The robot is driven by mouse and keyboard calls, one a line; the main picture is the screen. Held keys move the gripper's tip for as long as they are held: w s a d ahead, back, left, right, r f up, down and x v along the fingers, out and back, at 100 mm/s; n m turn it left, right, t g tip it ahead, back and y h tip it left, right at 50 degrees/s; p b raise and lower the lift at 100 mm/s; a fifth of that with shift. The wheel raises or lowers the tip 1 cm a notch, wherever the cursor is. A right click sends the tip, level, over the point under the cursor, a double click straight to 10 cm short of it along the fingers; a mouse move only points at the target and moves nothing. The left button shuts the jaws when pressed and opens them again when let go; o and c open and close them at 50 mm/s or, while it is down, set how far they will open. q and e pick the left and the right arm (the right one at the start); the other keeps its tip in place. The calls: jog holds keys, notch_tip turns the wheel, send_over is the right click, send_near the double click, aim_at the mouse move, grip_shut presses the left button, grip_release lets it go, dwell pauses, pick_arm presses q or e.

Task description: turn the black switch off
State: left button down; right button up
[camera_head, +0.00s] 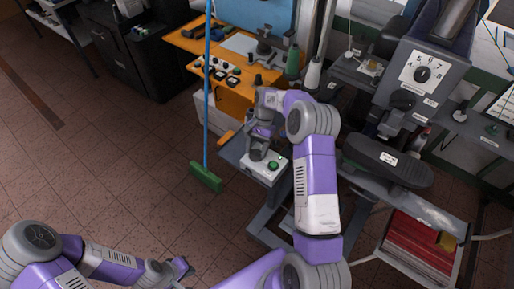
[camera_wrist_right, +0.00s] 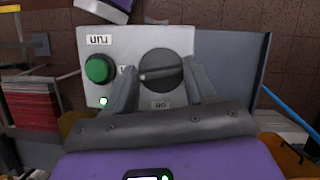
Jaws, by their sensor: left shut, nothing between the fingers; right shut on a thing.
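The black switch (camera_wrist_right: 160,70) is a round knob with a raised handle on a pale control box (camera_wrist_right: 205,42). The handle lies nearly level in the right wrist view. My right gripper (camera_wrist_right: 163,84) has one finger on each side of the knob and is shut on it. In the head view my right gripper (camera_head: 258,150) is over the control box (camera_head: 254,170) and hides the switch. My left gripper (camera_head: 185,268) is shut and empty at the bottom left, far from the box.
A green button (camera_wrist_right: 99,69) and a small lit green lamp (camera_wrist_right: 103,101) are beside the switch. A blue-handled broom (camera_head: 206,178) stands left of the box. An orange workbench (camera_head: 235,95) is behind. A machine with a dial (camera_head: 422,74) stands at the right. The tiled floor at left is clear.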

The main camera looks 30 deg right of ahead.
jog(key=n+h, duration=0.1)
jog(key=n, duration=0.2)
jog(key=shift+w+n+g, duration=0.15)
jog(key=shift+n+g, duration=0.15)
jog(key=shift+g, duration=0.1)
jog(key=n+h, duration=0.1)
jog(key=n, duration=0.2)
jog(key=shift+a+n+g+p, duration=0.15)
jog(key=shift+n+g+p, duration=0.15)
jog(key=shift+g, duration=0.1)
jog(key=n+h, duration=0.1)
jog(key=n, duration=0.2)
jog(key=shift+a+n+h, duration=0.1)
jog(key=shift+n+h, duration=0.3)
jog(key=shift+a+r+n+h, duration=0.1)
jog(key=shift+n+h, duration=0.7)
jog(key=shift+n, duration=1.5)
jog(key=o, duration=1)
jog(key=shift+o, duration=0.2)
jog(key=v, duration=0.7)
jog(key=shift+r, duration=0.2)
